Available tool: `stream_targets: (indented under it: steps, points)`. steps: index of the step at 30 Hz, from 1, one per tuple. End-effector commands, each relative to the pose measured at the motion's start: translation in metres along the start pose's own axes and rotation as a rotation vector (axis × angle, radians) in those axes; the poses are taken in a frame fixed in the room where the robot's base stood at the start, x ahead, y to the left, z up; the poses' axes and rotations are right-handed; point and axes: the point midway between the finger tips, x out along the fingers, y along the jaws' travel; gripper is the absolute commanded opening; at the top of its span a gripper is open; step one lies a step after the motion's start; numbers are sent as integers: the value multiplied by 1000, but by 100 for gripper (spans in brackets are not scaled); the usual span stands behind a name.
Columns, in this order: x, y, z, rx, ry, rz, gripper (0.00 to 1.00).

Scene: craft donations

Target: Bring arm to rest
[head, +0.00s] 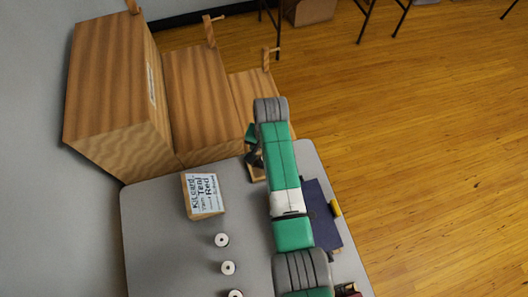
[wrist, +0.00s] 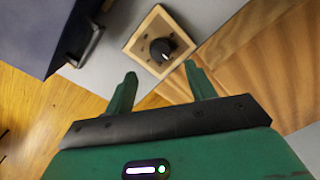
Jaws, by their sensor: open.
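My gripper (wrist: 160,88) is open and empty in the wrist view, with its two green fingers spread apart. It hangs near a small square wooden block with a black knob (wrist: 160,45), which lies ahead of the fingertips and apart from them. In the head view, my green and grey arm stretches over the grey table toward the wooden boxes. It hides most of my gripper and part of the wooden block (head: 257,172).
Wooden boxes (head: 112,95) stand behind the grey table (head: 155,235). A kit card (head: 206,194) leans on a wooden holder. Several white spools (head: 222,240) stand in a row. A dark blue box (head: 322,213) lies right of my arm. The wooden floor (head: 430,170) is open at right.

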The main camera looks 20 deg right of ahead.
Motion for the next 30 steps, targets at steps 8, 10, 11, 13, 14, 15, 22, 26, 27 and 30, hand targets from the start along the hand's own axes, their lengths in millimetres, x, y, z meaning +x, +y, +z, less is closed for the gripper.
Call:
stream_targets:
  steps: [8, 10, 11, 13, 14, 15, 22, 26, 27, 30]
  points:
    - [-2, 0, 0, 0, 0, 0, 55]
    - [-2, 0, 0, 0, 0, 0, 55]
    - [-2, 0, 0, 0, 0, 0, 55]
    - [-2, 0, 0, 0, 0, 0, 55]
    - [-2, 0, 0, 0, 0, 0, 55]
    - [-2, 0, 0, 0, 0, 0, 55]
    - [-54, -43, -24, -97, 216, -98, 55]
    - [-155, -101, -41, -239, 561, -250, 55]
    - [-189, -116, -41, -277, 664, -292, 55]
    - [-275, -142, -27, -360, 918, -393, 55]
